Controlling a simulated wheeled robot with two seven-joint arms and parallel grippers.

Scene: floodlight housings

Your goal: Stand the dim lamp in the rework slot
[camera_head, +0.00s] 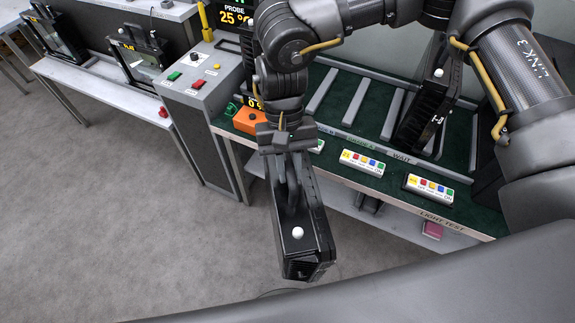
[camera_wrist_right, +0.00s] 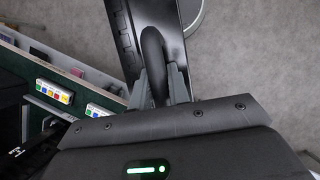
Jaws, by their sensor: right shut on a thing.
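My right gripper (camera_head: 290,160) is shut on the handle of a black lamp housing (camera_head: 312,225). The lamp hangs below it, in front of the table edge and over the floor, with a white knob on its near face. In the right wrist view, the fingers (camera_wrist_right: 160,88) close around the curved handle, and part of the lamp (camera_wrist_right: 117,35) shows beyond. The green table (camera_head: 333,122) has slots between grey bars; one label reads WAIT, but my arm and the small size hide which slot is rework. My left gripper is out of view.
Another black lamp (camera_head: 425,105) stands in the slots behind WAIT. Small button boxes (camera_head: 363,162) line the front edge. An orange probe box (camera_head: 245,120) sits at the table's left, near a PROBE 25 % display (camera_head: 236,17). Open floor lies left and in front.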

